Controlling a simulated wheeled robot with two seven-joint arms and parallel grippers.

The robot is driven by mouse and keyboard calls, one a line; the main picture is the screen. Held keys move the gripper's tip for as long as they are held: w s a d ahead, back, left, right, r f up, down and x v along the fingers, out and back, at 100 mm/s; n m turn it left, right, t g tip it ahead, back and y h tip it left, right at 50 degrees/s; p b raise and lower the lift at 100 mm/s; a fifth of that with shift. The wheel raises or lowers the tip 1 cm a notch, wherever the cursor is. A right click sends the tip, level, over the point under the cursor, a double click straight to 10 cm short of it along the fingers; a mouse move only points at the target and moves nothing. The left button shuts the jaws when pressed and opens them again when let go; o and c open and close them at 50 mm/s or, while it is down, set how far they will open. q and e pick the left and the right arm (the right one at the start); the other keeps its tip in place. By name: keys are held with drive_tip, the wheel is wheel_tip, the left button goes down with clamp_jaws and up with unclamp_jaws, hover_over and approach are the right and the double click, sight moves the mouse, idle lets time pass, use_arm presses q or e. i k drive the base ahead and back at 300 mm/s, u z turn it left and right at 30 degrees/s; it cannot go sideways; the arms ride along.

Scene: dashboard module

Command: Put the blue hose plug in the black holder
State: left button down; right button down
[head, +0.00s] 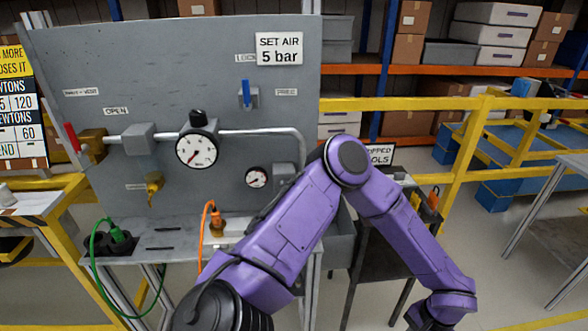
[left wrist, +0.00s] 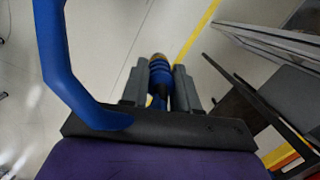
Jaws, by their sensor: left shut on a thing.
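The blue hose plug (left wrist: 160,74) is between the grey fingers of my left gripper (left wrist: 159,84), which is shut on it, in the left wrist view. Its tip is brass-coloured and points away from the wrist. A thick blue hose (left wrist: 62,65) loops up at the left of that view. In the head view my purple left arm bends over to the lower right; its fingers and the plug are out of sight there. A black round fitting (head: 110,245) with a green plug (head: 118,235) sits at the shelf's left; I cannot tell whether it is the black holder. My right gripper is not in view.
A grey panel (head: 90,60) carries gauges, pipe and valves. Its shelf (head: 180,252) bears an orange plug (head: 217,222) with an orange hose. A dark cart (head: 375,250) stands behind my forearm. Yellow rails (head: 470,150) run behind; open floor lies at the right.

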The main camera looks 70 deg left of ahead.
sight(100, 247)
drive_tip(key=z, duration=0.75)
drive_tip(key=k, duration=2.55)
drive_tip(key=u, duration=1)
